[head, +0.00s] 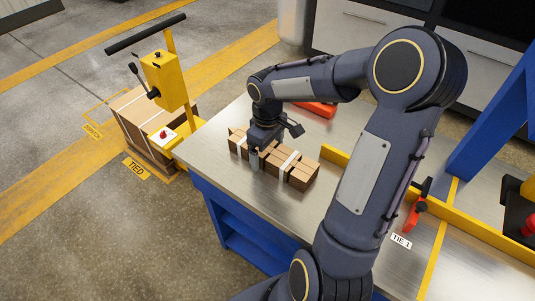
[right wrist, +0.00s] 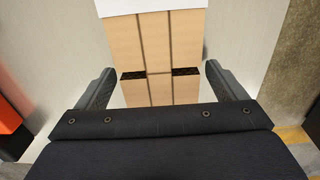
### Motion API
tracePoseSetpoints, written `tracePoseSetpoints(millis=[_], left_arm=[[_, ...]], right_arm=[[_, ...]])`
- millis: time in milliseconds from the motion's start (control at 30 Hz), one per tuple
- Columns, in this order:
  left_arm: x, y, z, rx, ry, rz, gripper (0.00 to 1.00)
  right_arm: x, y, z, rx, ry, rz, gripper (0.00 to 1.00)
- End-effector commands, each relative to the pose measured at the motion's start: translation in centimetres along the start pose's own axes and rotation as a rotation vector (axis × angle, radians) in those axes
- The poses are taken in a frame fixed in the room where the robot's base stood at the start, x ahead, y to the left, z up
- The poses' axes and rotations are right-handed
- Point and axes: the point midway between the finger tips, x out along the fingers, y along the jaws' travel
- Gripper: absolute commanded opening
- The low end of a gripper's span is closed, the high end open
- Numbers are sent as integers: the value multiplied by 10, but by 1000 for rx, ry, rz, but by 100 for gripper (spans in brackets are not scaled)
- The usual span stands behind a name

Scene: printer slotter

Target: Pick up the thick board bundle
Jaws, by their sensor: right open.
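The thick board bundle (head: 297,170) is a brown stack with white bands, lying on the metal-topped table. My right gripper (head: 262,158) is over its middle, pointing down, and hides part of it. In the right wrist view the bundle (right wrist: 160,45) runs up between the two open fingers (right wrist: 160,88), with a white band at the top. A gap shows between each finger and the bundle's sides. My left gripper is not in view.
The table (head: 205,150) has a yellow rail (head: 460,232) and a "TIE 1" label (head: 401,241) on the right. An orange-red object (head: 318,109) lies behind my arm. A yellow cart (head: 166,82) with a tied brown stack (head: 140,125) stands on the left.

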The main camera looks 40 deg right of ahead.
Motion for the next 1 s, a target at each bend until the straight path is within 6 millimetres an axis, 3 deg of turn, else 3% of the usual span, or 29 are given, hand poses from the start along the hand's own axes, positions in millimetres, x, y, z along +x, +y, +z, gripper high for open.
tracePoseSetpoints(millis=[200, 567, 867, 1000], left_arm=[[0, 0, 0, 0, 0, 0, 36], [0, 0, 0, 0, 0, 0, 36], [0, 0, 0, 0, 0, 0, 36], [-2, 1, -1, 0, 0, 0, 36]], right_arm=[[0, 0, 0, 0, 0, 0, 88], [0, 0, 0, 0, 1, 0, 41], [-3, 0, 0, 0, 2, 1, 40], [-14, 0, -1, 1, 3, 2, 40]])
